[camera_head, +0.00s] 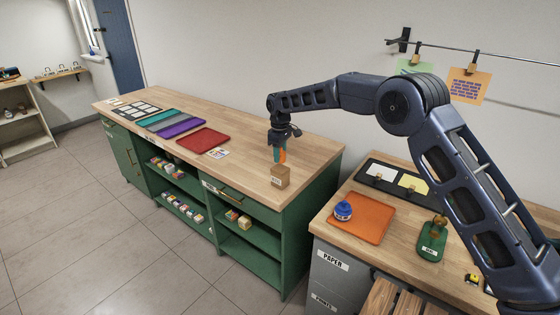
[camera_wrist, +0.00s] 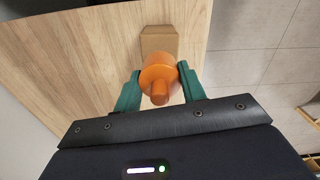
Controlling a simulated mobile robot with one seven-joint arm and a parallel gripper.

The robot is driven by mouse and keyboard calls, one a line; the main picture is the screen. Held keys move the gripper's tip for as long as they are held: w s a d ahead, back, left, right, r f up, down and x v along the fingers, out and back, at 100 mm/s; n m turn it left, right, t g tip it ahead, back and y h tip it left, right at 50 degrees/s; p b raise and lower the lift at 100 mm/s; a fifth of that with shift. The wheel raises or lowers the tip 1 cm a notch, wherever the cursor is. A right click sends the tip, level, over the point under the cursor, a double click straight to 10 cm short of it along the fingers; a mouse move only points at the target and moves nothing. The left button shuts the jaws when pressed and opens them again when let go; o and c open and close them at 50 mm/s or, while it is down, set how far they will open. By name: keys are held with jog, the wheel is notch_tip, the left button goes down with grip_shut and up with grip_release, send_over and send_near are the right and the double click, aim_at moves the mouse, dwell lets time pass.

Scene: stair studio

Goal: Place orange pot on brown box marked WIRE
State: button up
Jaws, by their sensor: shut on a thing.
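The orange pot (camera_wrist: 160,72) is between the two green fingers of my gripper (camera_wrist: 157,88) in the wrist view. My gripper is shut on it. In the head view, my gripper (camera_head: 279,155) points down over the green cabinet's wooden top, and a bit of the orange pot (camera_head: 282,156) shows at the fingers. The brown box (camera_head: 280,176) stands on that top near its right front corner, just below the pot. The brown box (camera_wrist: 160,38) also shows just beyond the pot in the wrist view. Whether pot and box touch, I cannot tell. The label on the box is too small to read.
A red mat (camera_head: 203,140) and a small card (camera_head: 218,153) lie left of the box. To the right, a lower bench holds an orange tray (camera_head: 362,222) with a blue jar (camera_head: 343,211) on it. The wooden top (camera_head: 240,148) is bare around the box.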

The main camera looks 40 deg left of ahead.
jog(key=shift+f, duration=1.6)
jog(key=shift+f, duration=0.15)
jog(key=o, duration=1.1)
jog(key=shift+c, duration=0.2)
notch_tip(320, 180, up, 12)
jog(key=shift+r, duration=0.15)
